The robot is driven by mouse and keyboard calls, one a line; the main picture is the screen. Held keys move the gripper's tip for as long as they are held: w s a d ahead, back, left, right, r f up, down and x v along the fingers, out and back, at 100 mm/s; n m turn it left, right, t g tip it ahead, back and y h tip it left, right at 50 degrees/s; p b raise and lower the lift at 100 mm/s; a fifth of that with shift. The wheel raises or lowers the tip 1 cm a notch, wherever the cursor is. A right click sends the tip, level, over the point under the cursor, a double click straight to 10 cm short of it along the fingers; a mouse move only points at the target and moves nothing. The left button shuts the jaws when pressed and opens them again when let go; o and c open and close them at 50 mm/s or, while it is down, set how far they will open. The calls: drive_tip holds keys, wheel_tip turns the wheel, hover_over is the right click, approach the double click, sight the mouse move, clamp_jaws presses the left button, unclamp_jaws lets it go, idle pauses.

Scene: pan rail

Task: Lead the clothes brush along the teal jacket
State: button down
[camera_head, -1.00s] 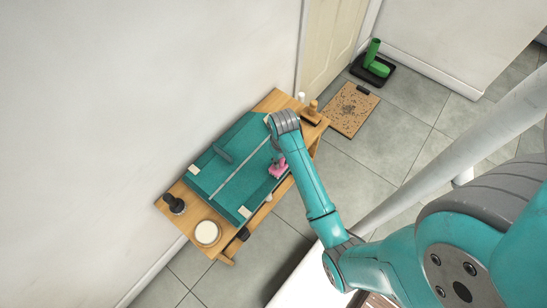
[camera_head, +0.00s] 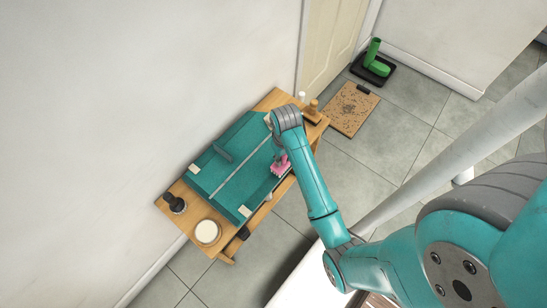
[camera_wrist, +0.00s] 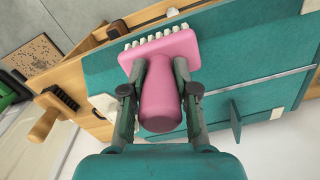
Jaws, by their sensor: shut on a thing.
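The teal jacket (camera_head: 215,178) lies flat on a wooden bench, with a pale strip running along its middle; it also shows in the wrist view (camera_wrist: 235,62). My gripper (camera_wrist: 160,78) is shut on the pink clothes brush (camera_wrist: 168,95), gripping its handle from both sides. The brush's white bristles show at its far edge, over the jacket near its edge. In the head view the brush (camera_head: 281,164) is at the right part of the jacket, partly hidden by my arm. I cannot tell whether the bristles touch the cloth.
On the wooden bench (camera_head: 228,252) stand a dark round-knobbed item (camera_head: 174,203), a round pale-topped tin (camera_head: 207,232) and a wooden-handled brush (camera_head: 311,112). A speckled mat (camera_head: 351,109) and a green boot-like object (camera_head: 376,62) are on the floor. A wall borders the bench.

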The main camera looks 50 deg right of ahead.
drive_tip(key=shift+r, duration=2.45)
